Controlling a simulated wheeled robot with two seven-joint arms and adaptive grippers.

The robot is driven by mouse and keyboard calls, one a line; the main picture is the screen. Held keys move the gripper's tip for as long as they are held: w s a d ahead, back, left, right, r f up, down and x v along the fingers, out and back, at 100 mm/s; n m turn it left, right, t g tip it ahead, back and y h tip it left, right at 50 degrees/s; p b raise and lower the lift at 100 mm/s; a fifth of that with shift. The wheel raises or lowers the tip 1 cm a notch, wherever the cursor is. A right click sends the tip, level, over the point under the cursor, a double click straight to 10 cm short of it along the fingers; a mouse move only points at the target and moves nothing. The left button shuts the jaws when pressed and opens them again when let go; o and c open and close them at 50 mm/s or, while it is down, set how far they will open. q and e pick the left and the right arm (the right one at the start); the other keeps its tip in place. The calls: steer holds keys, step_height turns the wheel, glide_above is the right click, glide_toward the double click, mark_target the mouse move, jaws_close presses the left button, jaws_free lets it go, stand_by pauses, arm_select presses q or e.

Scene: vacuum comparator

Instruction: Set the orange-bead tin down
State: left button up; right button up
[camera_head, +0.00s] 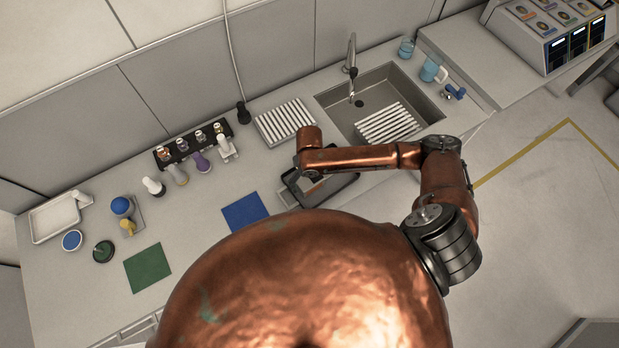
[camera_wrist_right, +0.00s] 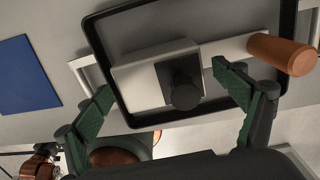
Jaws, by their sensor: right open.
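I cannot make out the orange-bead tin in either view. My right gripper (camera_wrist_right: 162,76) is open in the right wrist view, its two green-padded fingers well apart with nothing held between them. It is above a black-rimmed tray (camera_wrist_right: 92,40). A pale block with a dark round knob (camera_wrist_right: 184,92) shows between the fingers, along with a pale bar ending in an orange-brown cylinder (camera_wrist_right: 282,54). In the head view my right arm covers part of the tray (camera_head: 342,194) and the fingers are mostly hidden. My left gripper is not in view.
A blue mat (camera_head: 245,212) lies left of the tray, a green mat (camera_head: 148,268) farther left. A dark rack with several bottles (camera_head: 190,147) stands behind. A sink (camera_head: 335,103) and ribbed drainer (camera_head: 285,121) are at the back. Round blue and green items (camera_head: 103,251) sit left.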

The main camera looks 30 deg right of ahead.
step_height(320, 180, up, 12)
stand_by(0.5)
steer(key=shift+a, duration=0.1)
